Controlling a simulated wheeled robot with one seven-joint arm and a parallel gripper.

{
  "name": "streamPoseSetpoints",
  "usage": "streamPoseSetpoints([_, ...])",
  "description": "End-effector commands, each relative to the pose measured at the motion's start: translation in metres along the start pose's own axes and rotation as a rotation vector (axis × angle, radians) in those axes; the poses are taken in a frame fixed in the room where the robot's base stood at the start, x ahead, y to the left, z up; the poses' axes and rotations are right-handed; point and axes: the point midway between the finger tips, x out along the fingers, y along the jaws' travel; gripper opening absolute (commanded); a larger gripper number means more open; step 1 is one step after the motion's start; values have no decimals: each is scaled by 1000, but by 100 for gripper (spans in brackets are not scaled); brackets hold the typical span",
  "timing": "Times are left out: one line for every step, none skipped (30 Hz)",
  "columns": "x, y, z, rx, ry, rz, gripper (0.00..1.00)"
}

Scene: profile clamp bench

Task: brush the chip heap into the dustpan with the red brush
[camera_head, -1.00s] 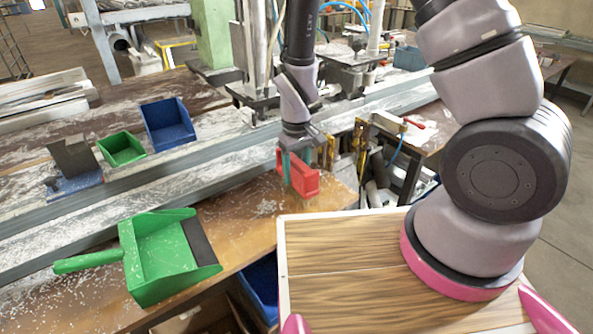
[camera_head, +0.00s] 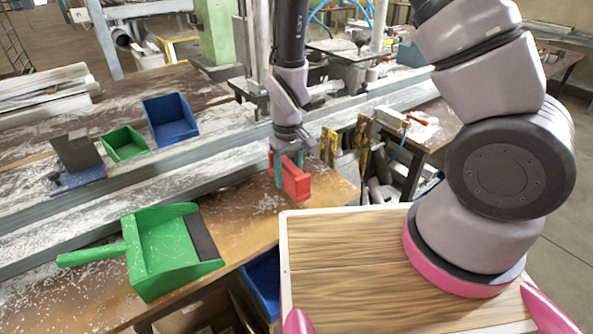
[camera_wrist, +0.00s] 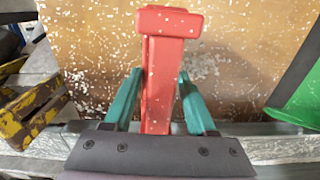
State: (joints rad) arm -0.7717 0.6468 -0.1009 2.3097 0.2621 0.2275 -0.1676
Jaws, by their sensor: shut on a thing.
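The red brush (camera_head: 296,183) is in my gripper (camera_head: 284,172), held low over the brown bench top. In the wrist view the red brush (camera_wrist: 165,70) stands between the two teal fingers of my gripper (camera_wrist: 160,88), which are shut on it. Pale chips (camera_head: 268,203) lie on the bench just left of and in front of the brush; in the wrist view chips (camera_wrist: 85,60) are strewn around it. I cannot tell whether the brush touches the bench. The green dustpan (camera_head: 165,248) lies further left, its dark lip facing the brush; its edge shows in the wrist view (camera_wrist: 300,100).
A steel rail (camera_head: 150,160) runs behind the work strip. A green bin (camera_head: 124,144), a blue bin (camera_head: 169,121) and a dark angled block (camera_head: 77,152) stand beyond it. Yellow clamps (camera_head: 362,135) are right of the brush. The bench between brush and dustpan is free of large objects.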

Motion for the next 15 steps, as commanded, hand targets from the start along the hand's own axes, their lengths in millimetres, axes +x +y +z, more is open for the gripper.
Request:
streamPoseSetpoints([0,-5,0,-2,0,0,1])
streamPoseSetpoints([0,-7,0,-1,0,0,1])
streamPoseSetpoints([0,-9,0,0,0,0,1])
streamPoseSetpoints([0,-10,1,0,1,0,1])
streamPoseSetpoints([0,-11,1,0,1,0,1])
streamPoseSetpoints([0,-11,1,1,1,0,1])
streamPoseSetpoints([0,-11,1,1,1,0,1])
streamPoseSetpoints([0,-11,1,1,1,0,1])
streamPoseSetpoints([0,-11,1,1,1,0,1])
streamPoseSetpoints([0,-11,1,1,1,0,1])
streamPoseSetpoints([0,-11,1,1,1,0,1])
streamPoseSetpoints([0,-11,1,1,1,0,1])
streamPoseSetpoints([0,-11,1,1,1,0,1])
streamPoseSetpoints([0,-12,1,0,1,0,1])
streamPoseSetpoints([0,-14,1,-1,1,0,1])
